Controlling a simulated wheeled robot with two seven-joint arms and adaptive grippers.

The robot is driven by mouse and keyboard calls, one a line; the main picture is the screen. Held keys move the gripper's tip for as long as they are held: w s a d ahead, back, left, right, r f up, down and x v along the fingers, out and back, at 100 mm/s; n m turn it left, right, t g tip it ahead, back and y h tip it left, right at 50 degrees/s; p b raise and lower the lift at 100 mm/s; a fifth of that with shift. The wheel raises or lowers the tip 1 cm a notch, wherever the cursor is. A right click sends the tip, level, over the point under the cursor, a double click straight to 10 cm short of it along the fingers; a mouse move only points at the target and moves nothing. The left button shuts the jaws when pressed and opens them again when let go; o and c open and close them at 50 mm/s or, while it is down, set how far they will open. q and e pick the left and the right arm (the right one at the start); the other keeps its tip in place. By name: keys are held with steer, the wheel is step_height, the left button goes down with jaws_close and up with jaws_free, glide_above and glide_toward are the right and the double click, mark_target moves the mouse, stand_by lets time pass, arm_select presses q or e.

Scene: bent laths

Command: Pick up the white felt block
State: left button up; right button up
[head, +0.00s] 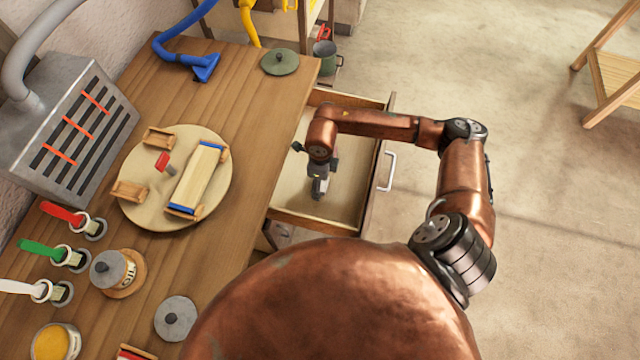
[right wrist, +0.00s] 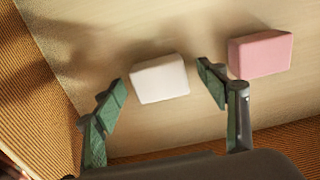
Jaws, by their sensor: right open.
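The white felt block (right wrist: 160,79) lies on the pale drawer bottom in the right wrist view, between and just beyond my open fingertips. My right gripper (right wrist: 163,90) is open, one finger on each side of the block, and I see a gap on both sides. In the head view my right gripper (head: 318,188) reaches down into the open drawer (head: 384,150) and the white block cannot be made out there. A pink block (right wrist: 260,54) lies right of the white one, close to the right finger. My left gripper is not in view.
The drawer's ribbed brown walls (right wrist: 30,70) stand close to the gripper at left and below. The wooden bench (head: 240,95) borders the drawer on the left. It carries a round board (head: 215,200) with wooden pieces, jars and a grey slotted box (head: 75,125).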

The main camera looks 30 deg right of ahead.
steer(key=shift+f, duration=0.35)
steer(key=c, duration=1)
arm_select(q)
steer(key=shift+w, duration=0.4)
arm_select(e)
steer(key=shift+c, duration=0.2)
steer(key=shift+r, duration=0.1)
step_height(320, 180, up, 10)
steer(key=shift+p, duration=0.8)
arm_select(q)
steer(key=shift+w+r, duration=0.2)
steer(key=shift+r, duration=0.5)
